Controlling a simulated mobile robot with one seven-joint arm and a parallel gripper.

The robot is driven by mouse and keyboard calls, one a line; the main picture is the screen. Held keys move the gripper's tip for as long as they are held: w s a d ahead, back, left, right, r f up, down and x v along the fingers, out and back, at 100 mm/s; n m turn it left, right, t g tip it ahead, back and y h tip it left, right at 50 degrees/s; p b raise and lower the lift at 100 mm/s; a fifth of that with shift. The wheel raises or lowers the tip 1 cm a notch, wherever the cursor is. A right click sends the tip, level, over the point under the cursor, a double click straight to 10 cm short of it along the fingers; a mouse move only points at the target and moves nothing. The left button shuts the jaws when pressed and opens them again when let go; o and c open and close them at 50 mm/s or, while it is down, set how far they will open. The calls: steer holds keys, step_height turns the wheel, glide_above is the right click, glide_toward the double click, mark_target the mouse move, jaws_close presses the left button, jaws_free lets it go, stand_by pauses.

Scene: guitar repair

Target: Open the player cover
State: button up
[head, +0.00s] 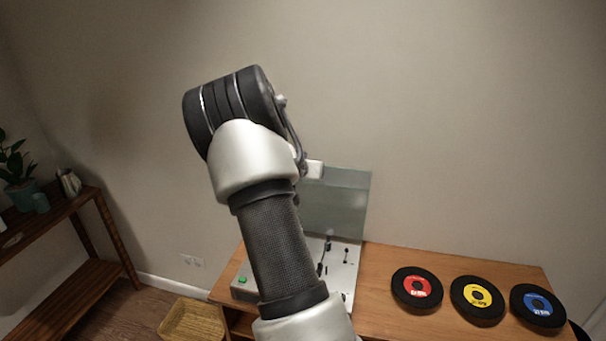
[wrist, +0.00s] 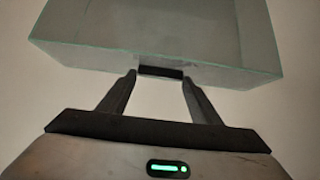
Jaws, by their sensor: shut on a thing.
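The player cover (head: 345,208) is a clear, greenish box lid, raised to about upright at the back of the record player (head: 342,272). It also fills the top of the wrist view (wrist: 90,32), with a black handle (wrist: 161,72) on its near edge. My gripper (wrist: 158,80) is shut on this handle, one finger at each end. In the head view my arm hides the gripper's fingers, the handle and part of the player. The player has a light top and a green button at its left front.
A red-labelled record (head: 417,290), a yellow-labelled one (head: 478,299) and a blue-labelled one (head: 538,308) lie on the wooden table (head: 385,258) right of the player. A basket (head: 193,320) is on the floor at left. The wall is behind the cover.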

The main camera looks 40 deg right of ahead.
steer(key=shift+w+d+r, duration=0.45)
steer(key=shift+d+r, duration=0.15)
steer(key=shift+r, duration=0.1)
steer(key=o, duration=1.5)
steer(key=shift+f, duration=0.25)
steer(key=shift+s+a, duration=0.1)
